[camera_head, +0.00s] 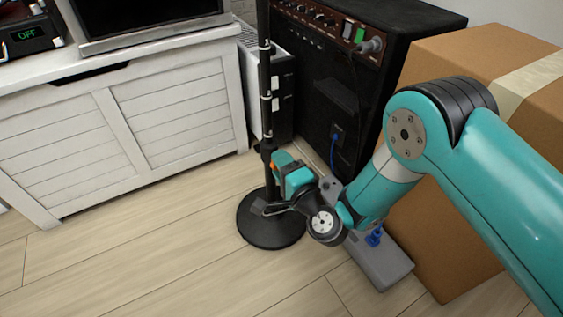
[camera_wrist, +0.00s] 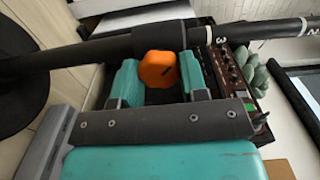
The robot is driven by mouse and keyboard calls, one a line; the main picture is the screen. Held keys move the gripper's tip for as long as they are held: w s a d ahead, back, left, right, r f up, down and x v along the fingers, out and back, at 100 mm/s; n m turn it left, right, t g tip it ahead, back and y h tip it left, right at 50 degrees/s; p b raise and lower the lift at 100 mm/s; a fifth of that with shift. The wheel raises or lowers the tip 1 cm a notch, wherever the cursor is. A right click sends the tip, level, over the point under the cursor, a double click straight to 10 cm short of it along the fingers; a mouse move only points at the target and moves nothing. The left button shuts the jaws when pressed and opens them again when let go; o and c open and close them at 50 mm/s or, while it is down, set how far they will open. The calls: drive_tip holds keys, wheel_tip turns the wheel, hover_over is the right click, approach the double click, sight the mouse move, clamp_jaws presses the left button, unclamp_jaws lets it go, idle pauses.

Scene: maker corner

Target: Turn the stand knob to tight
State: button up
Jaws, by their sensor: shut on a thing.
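The black stand (camera_head: 265,95) rises from a round black base (camera_head: 271,222) on the floor in the head view. Its pole (camera_wrist: 60,56) crosses the wrist view sideways. The orange stand knob (camera_wrist: 157,69) sits against the pole, between the two teal fingers of my gripper (camera_wrist: 158,78). My gripper is shut on the knob; a dark mark shows on the knob's face. In the head view my gripper (camera_head: 285,172) is at the pole just above the base, and the knob is mostly hidden there. I cannot read a tight marking.
A black amplifier (camera_head: 345,100) stands behind my arm, with a cardboard box (camera_head: 500,60) to its right. A grey floor unit with blue plugs (camera_head: 385,270) lies below my arm. A white cabinet (camera_head: 130,120) is at left. The front floor is clear.

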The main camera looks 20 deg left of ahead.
drive_tip(key=shift+m+p, duration=2.4)
drive_tip(key=shift+m, duration=2.2)
drive_tip(key=o, duration=0.9)
drive_tip(key=shift+f, duration=0.1)
drive_tip(key=shift+o, duration=0.2)
drive_tip(key=shift+p, duration=0.45)
drive_tip(key=p+v, duration=1.7)
drive_tip(key=p, duration=0.9)
drive_tip(key=shift+s+p, duration=0.2)
drive_tip(key=shift+p, duration=0.15)
